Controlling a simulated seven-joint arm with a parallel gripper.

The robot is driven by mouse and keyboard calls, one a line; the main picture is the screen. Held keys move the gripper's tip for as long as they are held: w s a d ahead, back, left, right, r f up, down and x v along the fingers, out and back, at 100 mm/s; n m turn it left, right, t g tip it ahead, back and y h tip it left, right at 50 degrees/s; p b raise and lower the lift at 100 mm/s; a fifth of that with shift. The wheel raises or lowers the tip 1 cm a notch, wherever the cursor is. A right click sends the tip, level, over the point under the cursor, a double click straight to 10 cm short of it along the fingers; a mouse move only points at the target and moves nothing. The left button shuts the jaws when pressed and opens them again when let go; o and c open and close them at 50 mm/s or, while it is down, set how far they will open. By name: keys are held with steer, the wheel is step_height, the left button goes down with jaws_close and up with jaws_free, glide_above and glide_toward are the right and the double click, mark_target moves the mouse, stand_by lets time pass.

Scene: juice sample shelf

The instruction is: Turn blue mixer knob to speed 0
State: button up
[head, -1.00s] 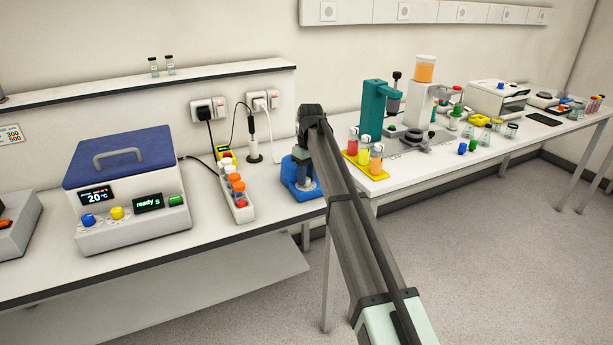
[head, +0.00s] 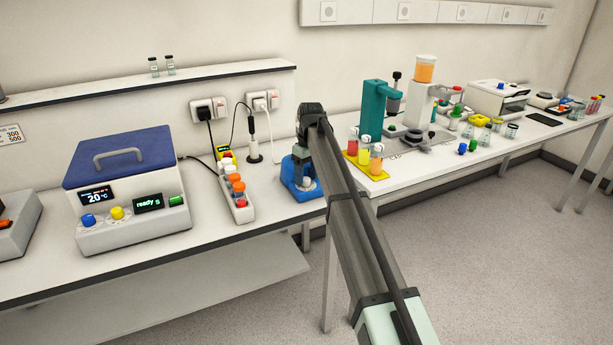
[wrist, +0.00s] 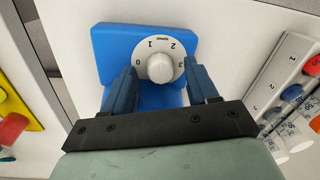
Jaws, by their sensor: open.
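The blue mixer (wrist: 105,55) has a white dial plate marked 0, 1, 2 and 3 around a pale round knob (wrist: 161,68). I cannot make out which mark the knob points at. My gripper (wrist: 162,72) is open, with one dark blue finger on each side of the knob and visible gaps between them and it. In the head view the blue mixer (head: 303,191) stands near the table's right end. My gripper (head: 302,172) is over it there, and my arm hides much of it.
A white rack (head: 243,212) with orange- and white-capped vials stands close to the left of the mixer. A yellow tray (head: 362,170) with bottles is to its right. A blue-lidded device (head: 130,215) stands further left.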

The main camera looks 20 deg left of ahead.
mark_target(306, 178)
step_height(306, 178, up, 13)
steer(key=shift+w+d+r, duration=0.15)
steer(key=shift+w+d, duration=0.1)
steer(key=shift+w, duration=0.2)
steer(key=f+m, duration=0.2)
steer(key=f, duration=0.2)
steer(key=f+m, duration=0.2)
steer(key=f, duration=0.3)
steer(key=s+f+m, duration=0.1)
steer(key=f+m, duration=0.1)
steer(key=f, duration=0.3)
steer(key=shift+a+t, duration=0.35)
steer(key=shift+t, duration=0.05)
stand_by(0.5)
steer(key=c, duration=1)
steer(key=shift+c, duration=0.2)
